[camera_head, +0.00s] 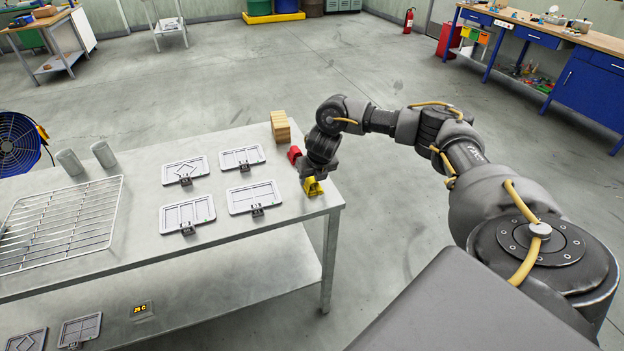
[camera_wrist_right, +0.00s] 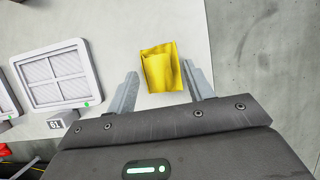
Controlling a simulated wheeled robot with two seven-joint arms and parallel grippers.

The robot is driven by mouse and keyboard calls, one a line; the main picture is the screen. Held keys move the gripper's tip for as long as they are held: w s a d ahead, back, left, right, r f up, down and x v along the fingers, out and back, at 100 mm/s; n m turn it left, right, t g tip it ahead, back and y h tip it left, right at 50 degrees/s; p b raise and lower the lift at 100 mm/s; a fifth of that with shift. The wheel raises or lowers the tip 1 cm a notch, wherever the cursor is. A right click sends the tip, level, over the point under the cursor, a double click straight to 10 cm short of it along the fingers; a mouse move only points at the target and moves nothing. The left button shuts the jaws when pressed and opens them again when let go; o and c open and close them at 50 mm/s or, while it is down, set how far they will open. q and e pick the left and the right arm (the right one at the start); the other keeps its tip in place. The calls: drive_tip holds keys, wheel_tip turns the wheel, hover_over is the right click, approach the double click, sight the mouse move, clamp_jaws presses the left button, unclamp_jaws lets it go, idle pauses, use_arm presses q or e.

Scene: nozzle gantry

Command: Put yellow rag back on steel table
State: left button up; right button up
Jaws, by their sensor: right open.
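The yellow rag (camera_head: 313,187) lies folded on the steel table (camera_head: 130,245), near its right edge. In the right wrist view the rag (camera_wrist_right: 161,69) lies just ahead of and partly between the fingers of my right gripper (camera_wrist_right: 160,85). The jaws are open, with a finger on each side of the rag's near end. In the head view my right gripper (camera_head: 314,178) is right at the rag and covers part of it. I cannot tell the exact height of the fingers above the tabletop. My left gripper is not in view.
Several grey framed plates (camera_head: 254,197) with small tags lie left of the rag. A red object (camera_head: 294,154) and a wooden block stack (camera_head: 280,126) stand behind it. A wire rack (camera_head: 60,225) and two grey cups (camera_head: 103,154) are farther left. Floor lies beyond the table's right edge.

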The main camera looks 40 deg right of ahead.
sight(312, 181)
drive_tip(key=v, duration=0.1)
drive_tip(key=b+v, duration=0.1)
drive_tip(key=v, duration=0.1)
drive_tip(key=shift+w+a+r, duration=0.15)
drive_tip(key=shift+w+r, duration=0.15)
drive_tip(key=shift+r, duration=0.05)
drive_tip(key=p+v, duration=0.2)
drive_tip(key=v, duration=0.4)
drive_tip(key=shift+r, duration=0.2)
drive_tip(key=shift+a, duration=0.15)
